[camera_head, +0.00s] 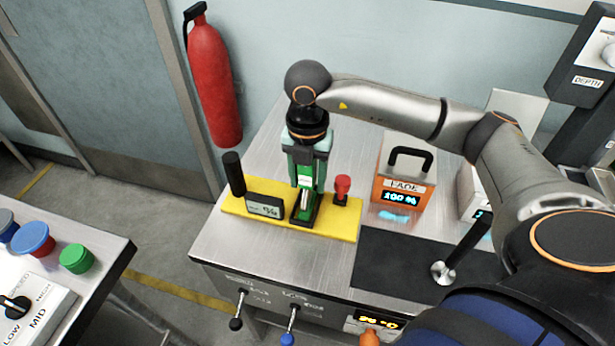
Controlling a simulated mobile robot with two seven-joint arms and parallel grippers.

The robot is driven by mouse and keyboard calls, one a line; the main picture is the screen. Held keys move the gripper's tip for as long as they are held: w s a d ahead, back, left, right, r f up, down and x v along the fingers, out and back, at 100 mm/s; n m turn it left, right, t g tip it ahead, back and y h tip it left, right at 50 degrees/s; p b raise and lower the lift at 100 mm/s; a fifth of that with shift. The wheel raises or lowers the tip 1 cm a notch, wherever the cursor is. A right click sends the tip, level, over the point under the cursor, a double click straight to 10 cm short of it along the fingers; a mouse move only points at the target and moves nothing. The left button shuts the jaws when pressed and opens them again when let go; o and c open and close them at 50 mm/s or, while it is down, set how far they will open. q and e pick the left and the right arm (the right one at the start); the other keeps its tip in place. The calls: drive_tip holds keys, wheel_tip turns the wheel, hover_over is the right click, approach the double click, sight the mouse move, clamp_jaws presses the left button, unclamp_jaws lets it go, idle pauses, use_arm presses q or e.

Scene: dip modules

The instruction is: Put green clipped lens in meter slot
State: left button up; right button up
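My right gripper (306,176) points straight down over the yellow base (347,223). Its fingers flank a green piece, which looks like the green clipped lens (307,172), with no clear gap seen between them. The lens is upright, its lower end at a dark holder (304,213) on the yellow base. The fingers hide much of the lens, and I cannot tell how deep it sits. A small meter (264,205) with a grey display stands on the base just left of the holder. My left gripper is not in view.
A black cylinder (234,173) and a red knob (342,188) stand on the base, close on either side. An orange box (400,190) with a black handle reads 100 %. A black mat (400,262) lies at front right. Levers (240,305) line the bench front.

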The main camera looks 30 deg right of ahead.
drive_tip(key=shift+o, duration=0.9)
wheel_tip(320, 180, up, 12)
drive_tip(key=shift+r, duration=0.2)
